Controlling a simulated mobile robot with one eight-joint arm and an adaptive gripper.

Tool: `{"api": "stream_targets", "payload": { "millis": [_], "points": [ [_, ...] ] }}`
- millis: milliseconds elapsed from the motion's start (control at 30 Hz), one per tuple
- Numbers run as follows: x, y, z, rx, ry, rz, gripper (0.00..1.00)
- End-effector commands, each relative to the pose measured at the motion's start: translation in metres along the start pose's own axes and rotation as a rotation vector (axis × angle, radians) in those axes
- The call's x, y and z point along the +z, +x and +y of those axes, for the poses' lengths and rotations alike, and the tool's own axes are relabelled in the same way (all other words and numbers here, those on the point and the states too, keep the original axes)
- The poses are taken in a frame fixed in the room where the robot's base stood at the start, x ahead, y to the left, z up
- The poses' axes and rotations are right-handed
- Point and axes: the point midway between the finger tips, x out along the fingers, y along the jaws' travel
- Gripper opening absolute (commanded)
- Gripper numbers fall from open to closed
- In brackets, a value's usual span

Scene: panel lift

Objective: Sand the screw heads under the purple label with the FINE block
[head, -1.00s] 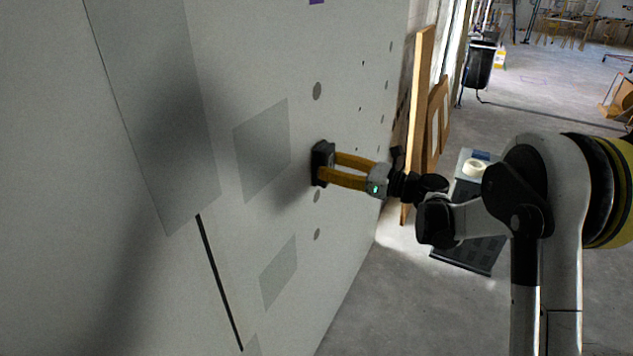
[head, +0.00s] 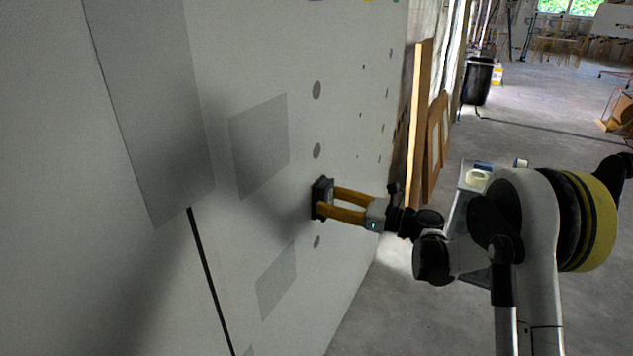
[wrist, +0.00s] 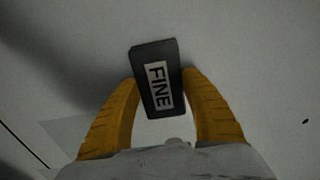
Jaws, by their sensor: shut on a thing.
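The FINE block (head: 320,198) is a dark block against the pale wall panel (head: 345,60). It bears a white label reading FINE in the wrist view (wrist: 158,88). My gripper (head: 330,204) is shut on it with two yellow fingers. The block looks to be at the panel face; I cannot tell whether it presses on it. A column of round grey spots, likely the screw heads, runs here: two above the block (head: 317,90) (head: 316,151) and one below (head: 316,242). The block may hide another. The purple label is not clearly in view now.
Grey rectangular patches (head: 260,145) and a dark slot (head: 210,280) mark the panel left of the block. Smaller dark dots run down its right side. Wooden boards (head: 420,120) lean beyond its right edge.

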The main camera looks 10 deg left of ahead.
Motion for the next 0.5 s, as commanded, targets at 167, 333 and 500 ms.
{"api": "stream_targets", "payload": {
  "millis": [167,333,500],
  "points": [
    [-0.017,-0.001,0.000,0.000,0.000,-0.001,0.21],
    [-0.024,-0.001,0.000,0.000,0.000,-0.001,0.21],
    [-0.044,0.000,0.000,0.000,0.000,-0.001,0.21]
  ]
}}
